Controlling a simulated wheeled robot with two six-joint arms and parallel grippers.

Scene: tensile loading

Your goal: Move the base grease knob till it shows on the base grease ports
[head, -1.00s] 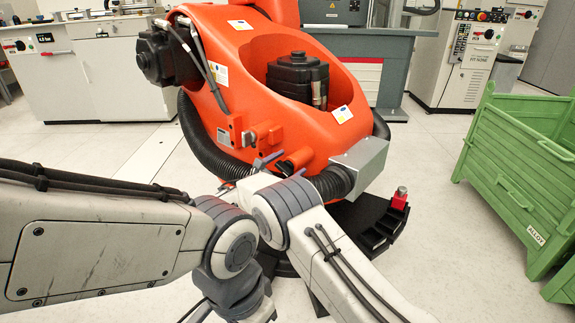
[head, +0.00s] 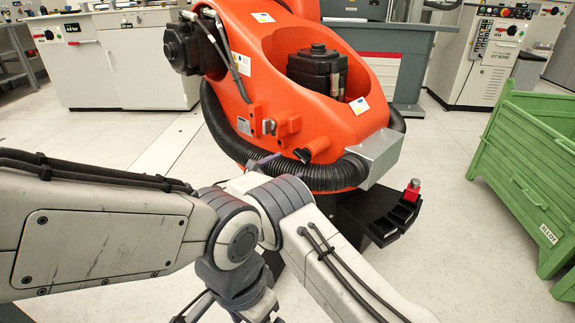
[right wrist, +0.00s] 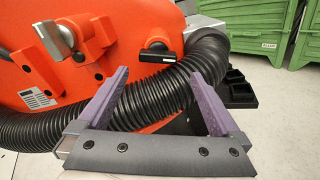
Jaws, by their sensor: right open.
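A black knob with a white mark sits on the orange robot's base, low on its front (head: 302,154). In the right wrist view the black knob (right wrist: 157,52) stands between and beyond my open fingertips, apart from them. A grey metal lever (right wrist: 60,36) sits on an orange block to its left. I see no lettering that tells which is the grease knob, and the grease port marks are not readable. My right gripper (right wrist: 149,70) has two purple fingers spread wide, empty. In the head view its purple finger (head: 266,161) shows left of the knob, mostly behind my wrist.
A thick black corrugated hose (right wrist: 150,95) curves below the knob, behind my fingers. A grey metal box (head: 375,158) ends the hose at right. A black tray with a red-topped item (head: 411,190) stands low. A green crate (head: 530,170) is at right, with clear floor between.

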